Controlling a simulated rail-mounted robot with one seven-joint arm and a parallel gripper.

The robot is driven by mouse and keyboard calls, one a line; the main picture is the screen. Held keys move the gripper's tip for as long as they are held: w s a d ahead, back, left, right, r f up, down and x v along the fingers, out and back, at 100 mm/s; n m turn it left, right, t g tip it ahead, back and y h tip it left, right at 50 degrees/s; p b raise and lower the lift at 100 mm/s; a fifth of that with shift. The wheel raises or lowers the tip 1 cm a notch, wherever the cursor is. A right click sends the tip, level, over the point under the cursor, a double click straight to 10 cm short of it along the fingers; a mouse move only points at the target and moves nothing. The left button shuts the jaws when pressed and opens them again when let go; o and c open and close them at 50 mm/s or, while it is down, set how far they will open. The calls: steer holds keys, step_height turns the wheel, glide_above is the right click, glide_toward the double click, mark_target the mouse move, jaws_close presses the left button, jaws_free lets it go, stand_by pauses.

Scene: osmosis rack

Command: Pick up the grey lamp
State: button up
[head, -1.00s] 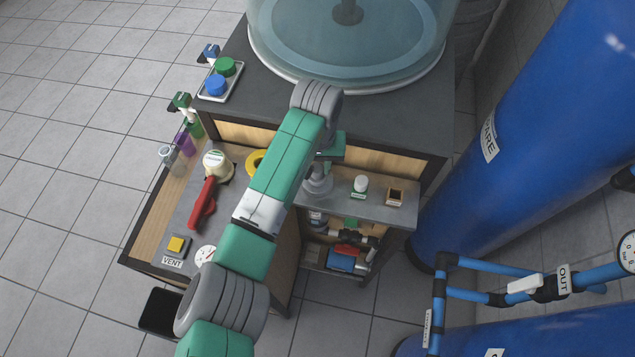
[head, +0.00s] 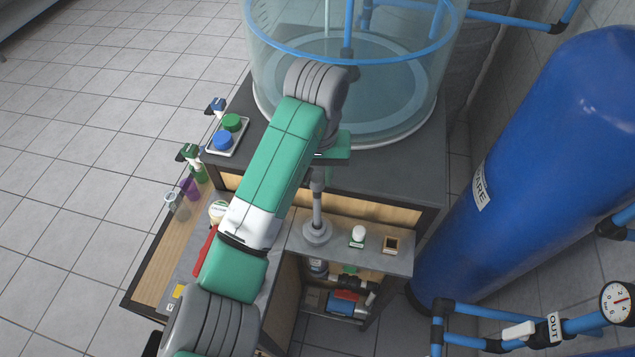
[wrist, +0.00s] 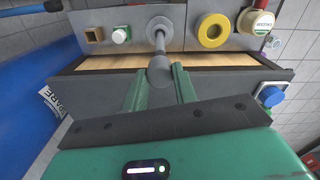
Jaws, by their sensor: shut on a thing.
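The grey lamp (head: 317,215) is upright over the lower grey shelf, with a round base and a thin stem. I cannot tell whether its base touches the shelf. My gripper (wrist: 160,78) is shut on the lamp's upper end, its two green fingers on either side of the rounded grey head. The wrist view also shows the lamp's stem and base (wrist: 159,25) beyond the fingers. In the head view the lamp's top is hidden behind my gripper and wrist.
Behind rises the upper counter with a clear tank (head: 265,95). A large blue cylinder (head: 540,150) stands at right.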

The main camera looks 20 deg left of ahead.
step_height(320, 180, up, 11)
steer(key=p, duration=0.4)
steer(key=shift+f, duration=0.15)
steer(key=w+d+f+m+p, duration=0.1)
steer(key=d+f+m+p, duration=0.2)
steer(key=d+m, duration=0.3)
steer(key=w+d+f+m+p, duration=0.2)
steer(key=d+f+m+p, duration=0.2)
steer(key=d, duration=0.8)
steer(key=shift+w+d+f+m, duration=0.15)
steer(key=shift+d+f+m, duration=0.2)
steer(key=shift+f+m, duration=0.45)
steer(key=shift+r+p, duration=0.25)
steer(key=shift+p, duration=0.5)
steer(key=shift+f, duration=0.1)
